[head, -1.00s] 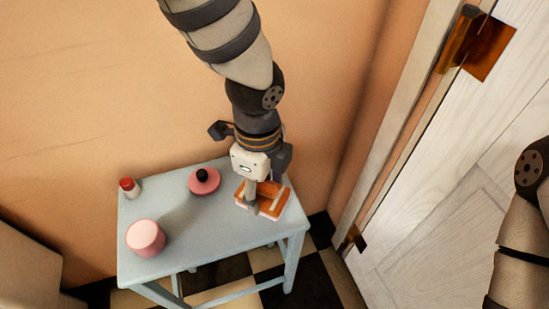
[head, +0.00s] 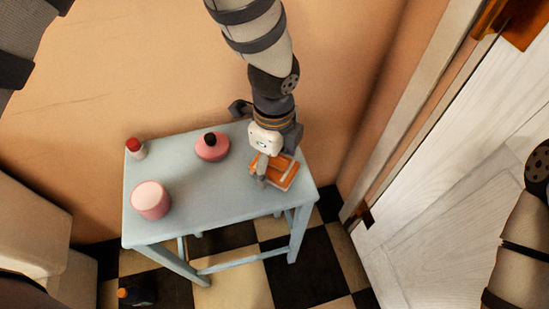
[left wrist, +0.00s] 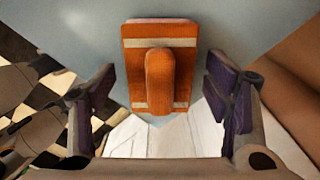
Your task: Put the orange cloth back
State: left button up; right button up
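The orange cloth (head: 287,178), with pale bands across it, lies on the right part of a light blue table (head: 215,200). In the left wrist view the orange cloth (left wrist: 130,58) is at top centre, with a rounded orange piece over its middle. My left gripper (head: 262,172) is over the cloth, hiding part of it in the head view. In the left wrist view my left gripper (left wrist: 163,100) has its fingers wide apart, one on each side of the cloth and not touching it. My right gripper is outside both views.
A pink lidded jar (head: 212,149) with a black knob stands left of the cloth. A pink cylinder (head: 151,201) and a small red-capped bottle (head: 135,148) stand at the table's left. A wall is behind; a white door (head: 450,200) is right. A dark bottle (head: 137,291) is on the floor.

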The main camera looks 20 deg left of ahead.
pick_arm(q)
notch_tip(320, 180, up, 12)
jog(key=p, duration=0.2)
jog(key=shift+r, duration=0.15)
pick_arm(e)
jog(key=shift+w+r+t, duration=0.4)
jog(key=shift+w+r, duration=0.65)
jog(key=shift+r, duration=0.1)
